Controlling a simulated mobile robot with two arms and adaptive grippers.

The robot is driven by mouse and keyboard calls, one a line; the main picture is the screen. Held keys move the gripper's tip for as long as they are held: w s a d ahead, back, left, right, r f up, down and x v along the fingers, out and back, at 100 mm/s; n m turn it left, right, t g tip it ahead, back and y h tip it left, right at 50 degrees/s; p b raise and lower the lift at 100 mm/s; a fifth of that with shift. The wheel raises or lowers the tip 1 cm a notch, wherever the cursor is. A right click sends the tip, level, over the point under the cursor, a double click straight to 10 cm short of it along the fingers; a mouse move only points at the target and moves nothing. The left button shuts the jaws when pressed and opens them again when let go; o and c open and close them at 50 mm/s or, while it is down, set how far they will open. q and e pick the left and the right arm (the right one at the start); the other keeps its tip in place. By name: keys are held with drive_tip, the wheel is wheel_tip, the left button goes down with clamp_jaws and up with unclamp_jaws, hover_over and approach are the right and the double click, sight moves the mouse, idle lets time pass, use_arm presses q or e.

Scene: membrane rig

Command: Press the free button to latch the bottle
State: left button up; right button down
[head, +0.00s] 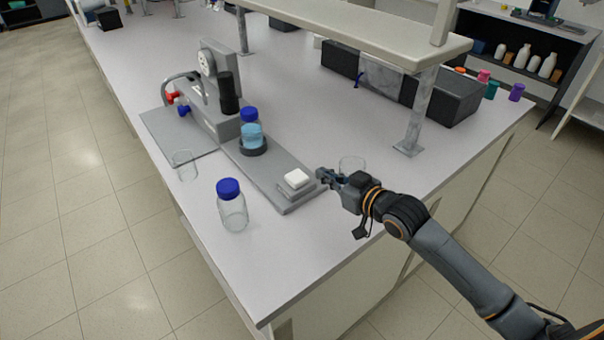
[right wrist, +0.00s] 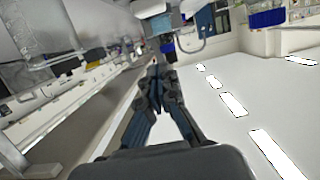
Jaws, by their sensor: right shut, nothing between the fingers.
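A white square button (head: 296,179) sits on a grey block at the near end of the rig's grey base plate (head: 262,165). A bottle with a blue cap and blue liquid (head: 252,134) stands upright in a dark round holder (head: 253,148) on that plate, below a black cylinder (head: 229,92) of the rig. My right gripper (head: 322,179) is shut and empty, just right of the button and apart from it. The right wrist view shows its closed fingers (right wrist: 155,72) against the room. My left gripper is not in view.
A clear blue-capped bottle (head: 232,206) and an empty beaker (head: 184,165) stand left of the plate. Another beaker (head: 351,165) stands right behind my right gripper. A shelf post (head: 416,112) rises at the right. The bench's near corner is clear.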

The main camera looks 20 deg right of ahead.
drive_tip(key=p, duration=0.2)
hover_over(303, 181)
drive_tip(key=shift+f, duration=0.95)
wheel_tip(303, 181, down, 3)
drive_tip(key=shift+w+a+f+p, duration=0.1)
drive_tip(key=shift+w+f+p, duration=0.05)
drive_tip(key=shift+p, duration=0.15)
drive_tip(key=shift+f, duration=0.5)
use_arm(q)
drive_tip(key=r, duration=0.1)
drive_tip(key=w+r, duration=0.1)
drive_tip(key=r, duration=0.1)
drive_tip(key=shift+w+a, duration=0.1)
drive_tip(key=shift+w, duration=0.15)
use_arm(e)
wheel_tip(303, 181, down, 2)
drive_tip(key=shift+b, duration=0.8)
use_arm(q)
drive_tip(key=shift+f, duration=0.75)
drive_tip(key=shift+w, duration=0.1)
use_arm(e)
drive_tip(key=shift+f, duration=0.1)
